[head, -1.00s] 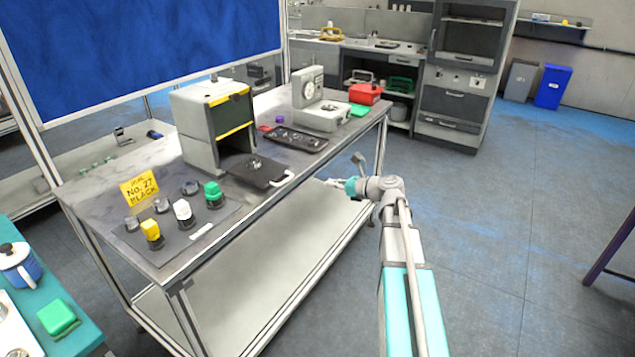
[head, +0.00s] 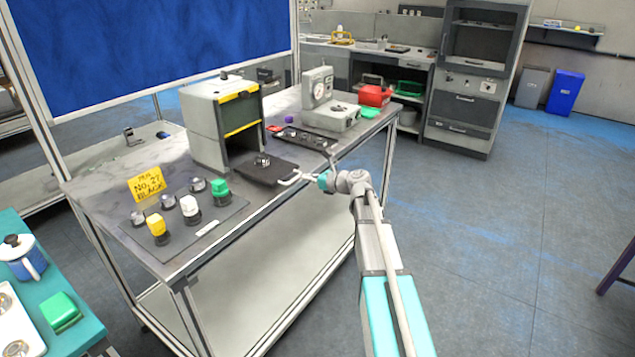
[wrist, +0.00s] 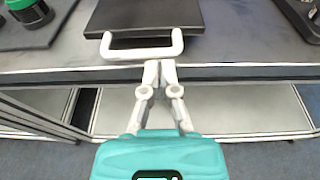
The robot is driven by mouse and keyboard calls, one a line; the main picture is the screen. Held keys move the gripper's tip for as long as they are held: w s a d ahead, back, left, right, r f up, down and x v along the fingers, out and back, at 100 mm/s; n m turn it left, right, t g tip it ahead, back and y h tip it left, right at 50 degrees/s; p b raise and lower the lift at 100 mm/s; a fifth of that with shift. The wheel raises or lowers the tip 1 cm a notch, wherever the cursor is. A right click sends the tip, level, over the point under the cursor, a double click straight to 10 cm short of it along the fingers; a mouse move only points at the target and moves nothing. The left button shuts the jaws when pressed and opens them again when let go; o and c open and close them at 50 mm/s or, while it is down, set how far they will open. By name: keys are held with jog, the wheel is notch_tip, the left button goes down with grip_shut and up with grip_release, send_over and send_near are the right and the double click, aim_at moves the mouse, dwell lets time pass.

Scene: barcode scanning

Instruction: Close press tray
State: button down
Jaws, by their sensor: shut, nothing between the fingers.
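The press (head: 222,122) is a grey box with yellow and black edging, standing on the table. Its dark tray (head: 265,170) sticks out of the open front towards the table's front edge, with a small metal piece (head: 262,159) on it. The tray's white handle (head: 289,181) faces my arm; in the wrist view the tray (wrist: 140,14) and the U-shaped handle (wrist: 140,53) show at the top. My gripper (wrist: 160,66) is shut and empty, its fingertips together at the right part of the handle's bar. I cannot tell whether they touch it. In the head view my gripper (head: 303,178) is beside the handle.
To the right are a dark parts tray (head: 300,138) and a grey gauge device (head: 331,116).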

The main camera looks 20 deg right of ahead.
jog(key=shift+w+a+f, duration=0.1)
jog(key=shift+w+a, duration=0.3)
jog(key=shift+w, duration=0.05)
jog(key=shift+w+d, duration=0.1)
